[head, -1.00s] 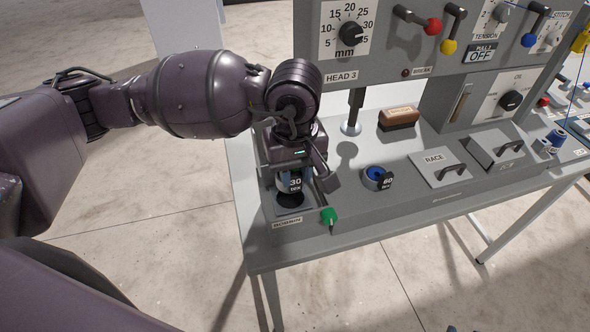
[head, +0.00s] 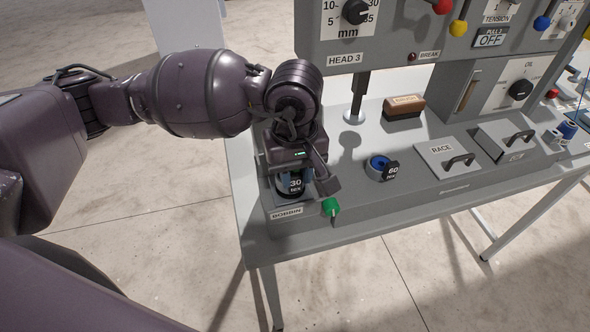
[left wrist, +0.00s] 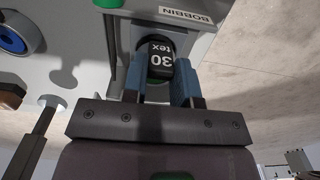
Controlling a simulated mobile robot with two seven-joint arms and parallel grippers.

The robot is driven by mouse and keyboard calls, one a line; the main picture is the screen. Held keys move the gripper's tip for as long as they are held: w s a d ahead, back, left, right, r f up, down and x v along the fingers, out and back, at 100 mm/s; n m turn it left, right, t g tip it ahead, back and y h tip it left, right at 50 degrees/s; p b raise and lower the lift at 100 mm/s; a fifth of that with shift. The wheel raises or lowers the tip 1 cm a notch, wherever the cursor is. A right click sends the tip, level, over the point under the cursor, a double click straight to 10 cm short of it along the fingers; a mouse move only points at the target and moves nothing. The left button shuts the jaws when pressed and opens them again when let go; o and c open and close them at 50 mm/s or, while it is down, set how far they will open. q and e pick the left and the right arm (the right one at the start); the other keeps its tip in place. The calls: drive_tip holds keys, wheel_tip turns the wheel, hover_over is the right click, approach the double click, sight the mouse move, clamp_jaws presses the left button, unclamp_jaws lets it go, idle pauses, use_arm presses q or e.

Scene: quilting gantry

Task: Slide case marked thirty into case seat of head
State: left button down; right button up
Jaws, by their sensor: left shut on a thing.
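The case marked 30 tex (head: 295,186) is a small dark cylinder with a black label. My left gripper (head: 293,177) points down and is shut on it; in the left wrist view the blue fingers (left wrist: 161,78) flank the case (left wrist: 161,60). The case is upright at the seat (head: 267,200) behind the BOBBIN label (head: 286,213). It covers the seat's round dark opening, and I cannot tell how far it is in. My right gripper is not in view.
A blue-cored case marked 60 (head: 378,165) sits to the right. A green-knobbed lever (head: 330,207) stands close beside the gripper. A vertical post (head: 357,95), a brown brush (head: 404,107) and the RACE cover (head: 447,158) are farther right.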

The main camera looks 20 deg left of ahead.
use_arm(q)
drive_tip(key=shift+b, duration=0.3)
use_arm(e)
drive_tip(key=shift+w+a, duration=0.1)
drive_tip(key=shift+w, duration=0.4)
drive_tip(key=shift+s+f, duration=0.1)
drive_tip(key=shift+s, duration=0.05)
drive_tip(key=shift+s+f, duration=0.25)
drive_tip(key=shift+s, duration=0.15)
use_arm(q)
drive_tip(key=shift+b, duration=0.35)
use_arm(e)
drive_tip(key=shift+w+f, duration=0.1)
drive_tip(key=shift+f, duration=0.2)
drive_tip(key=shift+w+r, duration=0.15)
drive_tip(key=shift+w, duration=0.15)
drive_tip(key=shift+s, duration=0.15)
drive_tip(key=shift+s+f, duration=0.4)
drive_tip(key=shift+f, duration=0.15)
use_arm(q)
drive_tip(key=shift+b, duration=0.3)
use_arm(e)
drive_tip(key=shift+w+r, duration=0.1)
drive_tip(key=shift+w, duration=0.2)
use_arm(q)
drive_tip(key=shift+f, duration=0.2)
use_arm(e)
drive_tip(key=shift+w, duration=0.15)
